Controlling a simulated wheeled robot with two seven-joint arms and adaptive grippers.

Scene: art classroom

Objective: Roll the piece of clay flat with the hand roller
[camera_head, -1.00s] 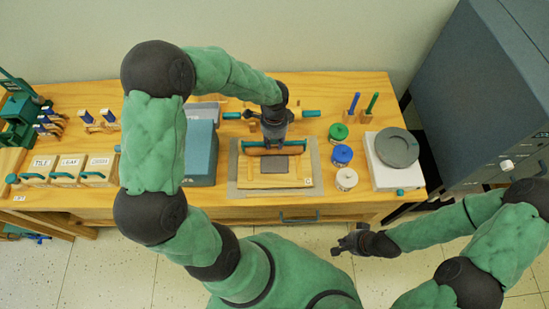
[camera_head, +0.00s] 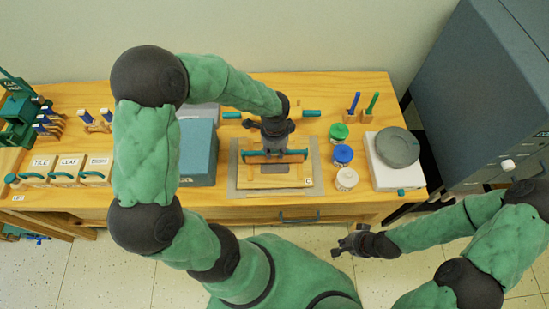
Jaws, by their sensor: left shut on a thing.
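A grey slab of clay (camera_head: 275,169) lies on a wooden board (camera_head: 245,182) on a grey mat in the middle of the bench. I cannot tell whether the roller presses on the clay. My right gripper (camera_head: 347,243) is empty in front of the bench, its fingers apart.
A rolling pin with teal handles (camera_head: 311,113) lies behind the board. Green, blue and white-lidded jars (camera_head: 343,154) stand close on the right, beside a grey disc (camera_head: 397,147) on a white base. A blue-grey box (camera_head: 197,155) stands on the left.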

